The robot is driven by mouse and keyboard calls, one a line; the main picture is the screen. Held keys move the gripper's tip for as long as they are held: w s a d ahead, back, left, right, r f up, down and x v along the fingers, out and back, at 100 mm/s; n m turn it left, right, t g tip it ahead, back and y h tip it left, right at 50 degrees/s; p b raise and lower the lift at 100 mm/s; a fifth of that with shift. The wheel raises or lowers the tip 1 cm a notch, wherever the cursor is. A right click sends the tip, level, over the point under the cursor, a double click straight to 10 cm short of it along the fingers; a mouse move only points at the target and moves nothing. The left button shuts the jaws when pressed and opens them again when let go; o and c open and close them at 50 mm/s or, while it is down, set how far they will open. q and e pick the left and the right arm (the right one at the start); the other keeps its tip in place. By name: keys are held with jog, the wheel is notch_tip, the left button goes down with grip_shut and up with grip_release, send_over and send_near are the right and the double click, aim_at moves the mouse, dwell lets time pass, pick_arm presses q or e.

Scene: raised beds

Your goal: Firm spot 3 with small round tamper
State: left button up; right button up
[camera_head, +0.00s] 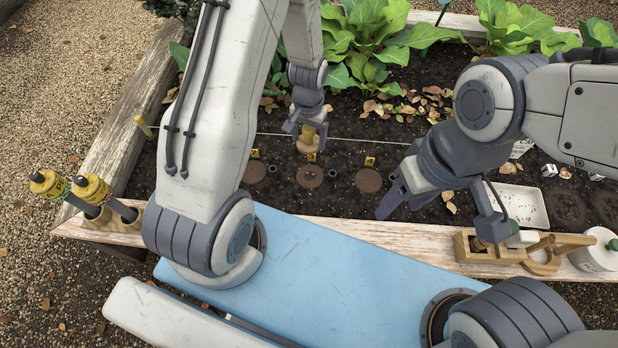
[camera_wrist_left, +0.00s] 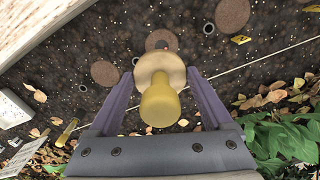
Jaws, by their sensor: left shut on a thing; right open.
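The small round tamper (camera_head: 309,140), with a yellow handle and a pale round wooden foot, is held in my left gripper (camera_head: 308,130). In the left wrist view, the tamper (camera_wrist_left: 160,100) sits between the two fingers. Three brown round spots lie in the soil: a left one (camera_head: 255,172), a middle one (camera_head: 310,176) and a right one (camera_head: 370,180). Each has a small yellow marker behind it; I cannot read the numbers. The tamper is behind the middle spot in the head view, apart from it as seen. My right gripper (camera_head: 405,190) is open and empty, right of the spots.
A string (camera_head: 350,140) crosses the soil behind the markers. Leafy plants (camera_head: 365,40) fill the back. Yellow-handled tools (camera_head: 93,188) stand at the left front corner.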

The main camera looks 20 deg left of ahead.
pick_arm(q)
jog(key=b, duration=1.3)
send_over(310, 176)
notch_tip(310, 176, down, 17)
jog(key=shift+r, duration=0.1)
jog(key=shift+f+b, duration=1.4)
jog(key=shift+f, duration=0.05)
pick_arm(e)
notch_tip(310, 176, down, 18)
pick_arm(q)
jog(key=shift+f, duration=0.45)
pick_arm(e)
jog(key=shift+f, duration=0.35)
pick_arm(q)
jog(key=shift+f, duration=0.1)
pick_arm(e)
jog(key=shift+r, duration=0.25)
pick_arm(q)
notch_tip(310, 176, up, 7)
jog(key=p, duration=0.7)
pick_arm(e)
notch_tip(310, 176, up, 7)
